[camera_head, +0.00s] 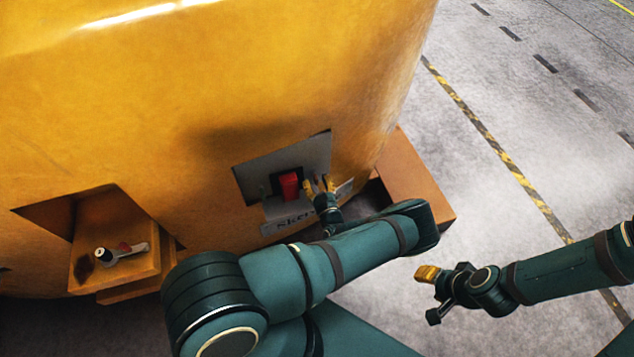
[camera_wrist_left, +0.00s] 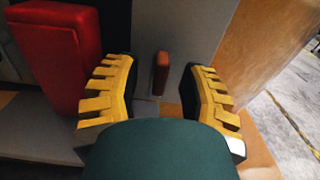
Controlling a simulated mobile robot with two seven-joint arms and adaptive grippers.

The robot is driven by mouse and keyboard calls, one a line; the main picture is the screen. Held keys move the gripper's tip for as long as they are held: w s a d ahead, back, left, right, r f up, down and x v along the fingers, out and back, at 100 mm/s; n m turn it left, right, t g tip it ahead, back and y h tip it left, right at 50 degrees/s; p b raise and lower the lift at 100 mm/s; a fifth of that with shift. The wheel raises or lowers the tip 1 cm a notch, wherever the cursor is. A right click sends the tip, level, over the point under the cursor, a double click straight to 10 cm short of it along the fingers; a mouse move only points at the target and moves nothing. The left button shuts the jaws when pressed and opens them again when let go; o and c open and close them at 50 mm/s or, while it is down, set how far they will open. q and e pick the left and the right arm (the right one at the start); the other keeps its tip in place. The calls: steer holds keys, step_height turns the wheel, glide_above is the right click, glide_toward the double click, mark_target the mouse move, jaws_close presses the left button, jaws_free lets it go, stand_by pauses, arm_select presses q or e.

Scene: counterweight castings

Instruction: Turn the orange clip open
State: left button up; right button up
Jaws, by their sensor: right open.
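The orange clip (camera_wrist_left: 161,73) is a small upright tab on the grey plate (camera_head: 318,152), seen in the left wrist view. In the head view I cannot make it out clearly near the fingers. My left gripper (camera_head: 319,185) is at the plate, with its yellow ribbed fingers apart. In the left wrist view the left gripper (camera_wrist_left: 163,95) has one finger on each side of the clip, with gaps on both sides; neither finger touches it. My right gripper (camera_head: 428,275) is open and empty over the floor at the right, away from the plate.
A red block (camera_head: 289,185) sits on the plate just left of my left gripper; it is large at the left of the wrist view (camera_wrist_left: 60,55). The yellow casting (camera_head: 200,90) fills the left. A ledge (camera_head: 115,258) carries a small handle. Floor at right is clear.

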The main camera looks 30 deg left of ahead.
arm_select(q)
steer(key=v, duration=1.2)
stand_by(0.5)
